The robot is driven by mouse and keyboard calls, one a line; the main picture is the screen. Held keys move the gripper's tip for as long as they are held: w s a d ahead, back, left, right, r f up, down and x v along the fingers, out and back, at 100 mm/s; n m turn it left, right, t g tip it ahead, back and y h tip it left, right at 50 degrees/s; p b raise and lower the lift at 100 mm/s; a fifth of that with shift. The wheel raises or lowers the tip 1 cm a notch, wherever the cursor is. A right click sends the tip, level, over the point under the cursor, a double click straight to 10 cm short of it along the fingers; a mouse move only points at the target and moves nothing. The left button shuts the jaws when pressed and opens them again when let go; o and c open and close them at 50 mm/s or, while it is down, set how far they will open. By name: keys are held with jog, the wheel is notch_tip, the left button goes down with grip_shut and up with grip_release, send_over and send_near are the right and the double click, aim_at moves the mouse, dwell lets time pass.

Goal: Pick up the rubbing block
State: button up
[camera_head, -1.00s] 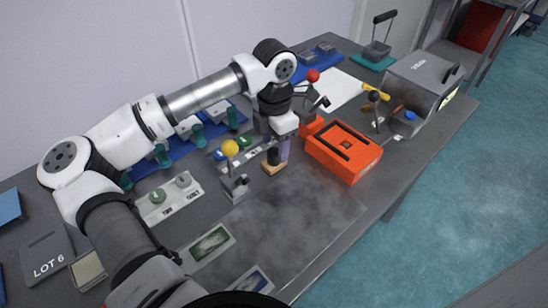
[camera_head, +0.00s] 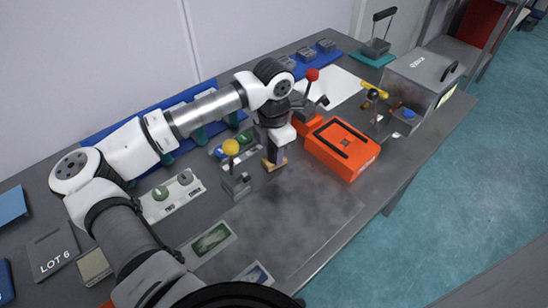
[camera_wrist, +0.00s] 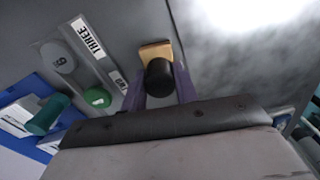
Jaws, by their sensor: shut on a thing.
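The rubbing block (camera_head: 268,163) has a pale wooden base and a black knob. It is at the middle of the dark bench, and its knob is hidden by my gripper in the head view. In the wrist view the wooden base (camera_wrist: 155,51) lies beyond the round black knob (camera_wrist: 159,76). My gripper (camera_head: 278,157) points down over the block. Its purple fingers (camera_wrist: 160,84) stand on both sides of the knob and are shut on it. I cannot tell whether the base touches the bench.
A metal stand with a yellow ball (camera_head: 231,147) is close on the left. An orange box (camera_head: 343,150) is close on the right. A red-ball lever (camera_head: 312,75) stands behind. A strip with round buttons (camera_head: 172,195) lies to the left. The bench front (camera_head: 290,222) is clear.

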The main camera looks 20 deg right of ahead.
dwell(0.3)
notch_tip(320, 180, up, 20)
jog(key=b, duration=0.4)
jog(key=o, duration=0.4)
jog(key=shift+c, duration=1.4)
jog(key=shift+a, duration=0.1)
